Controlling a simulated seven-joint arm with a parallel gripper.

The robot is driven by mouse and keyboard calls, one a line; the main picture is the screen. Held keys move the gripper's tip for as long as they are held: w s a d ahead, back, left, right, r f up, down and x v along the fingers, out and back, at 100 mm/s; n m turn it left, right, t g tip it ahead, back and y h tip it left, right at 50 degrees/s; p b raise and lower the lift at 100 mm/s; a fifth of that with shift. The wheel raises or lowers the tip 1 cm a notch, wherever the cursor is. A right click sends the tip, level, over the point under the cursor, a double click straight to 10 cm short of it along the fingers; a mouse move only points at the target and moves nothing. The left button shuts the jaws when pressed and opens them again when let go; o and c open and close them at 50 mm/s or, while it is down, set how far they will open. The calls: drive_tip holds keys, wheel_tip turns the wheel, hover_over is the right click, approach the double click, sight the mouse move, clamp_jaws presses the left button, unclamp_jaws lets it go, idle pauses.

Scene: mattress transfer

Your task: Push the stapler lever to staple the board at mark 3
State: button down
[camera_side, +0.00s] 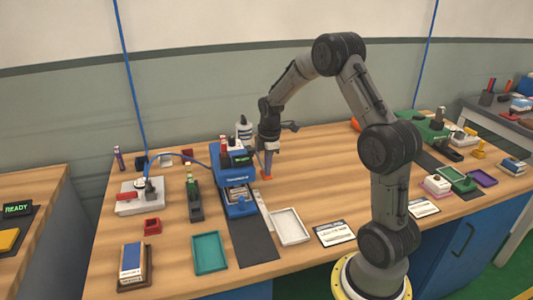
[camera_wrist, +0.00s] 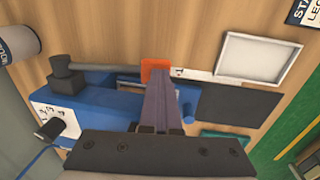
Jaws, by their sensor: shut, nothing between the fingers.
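The blue stapler (camera_side: 235,205) stands mid-table in the side view, and its body also shows in the wrist view (camera_wrist: 85,112). In the wrist view a dark lever arm (camera_wrist: 105,69) runs right from a black block to an orange pad (camera_wrist: 155,66). My gripper (camera_side: 267,172) is shut and empty, pointing down on the stapler's right side. Its fingertips (camera_wrist: 157,82) overlap the orange pad in the wrist view; I cannot tell whether they touch. A pale marked strip (camera_wrist: 195,75) lies beside the pad; its numbers are too small to read. The board is mostly hidden.
A dark mat (camera_side: 252,245) lies in front of the stapler. A white tray (camera_side: 289,227) and a teal tray (camera_side: 210,253) flank it. Bare wood lies to the right of my gripper.

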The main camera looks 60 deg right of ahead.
wheel_tip(320, 180, up, 13)
drive_tip(key=s+a, duration=0.2)
drive_tip(key=shift+s+a+r, duration=0.2)
drive_tip(key=shift+s+a, duration=0.2)
drive_tip(key=s+a+r+n+t, duration=0.1)
drive_tip(key=s+a+r+t, duration=0.15)
drive_tip(key=a+r, duration=0.35)
drive_tip(key=s+a+r+t, duration=0.1)
drive_tip(key=s+a+r, duration=0.25)
drive_tip(key=a, duration=0.45)
drive_tip(key=s+a+f+m, duration=0.2)
drive_tip(key=s+a+m, duration=0.1)
drive_tip(key=s+m, duration=0.2)
drive_tip(key=s+a+f+m+t+y, duration=0.1)
drive_tip(key=s+a+f+m, duration=0.2)
drive_tip(key=s, duration=0.4)
drive_tip(key=shift+s+a+f+m, duration=0.35)
drive_tip(key=shift+a+m, duration=0.25)
drive_tip(key=shift+m, duration=0.4)
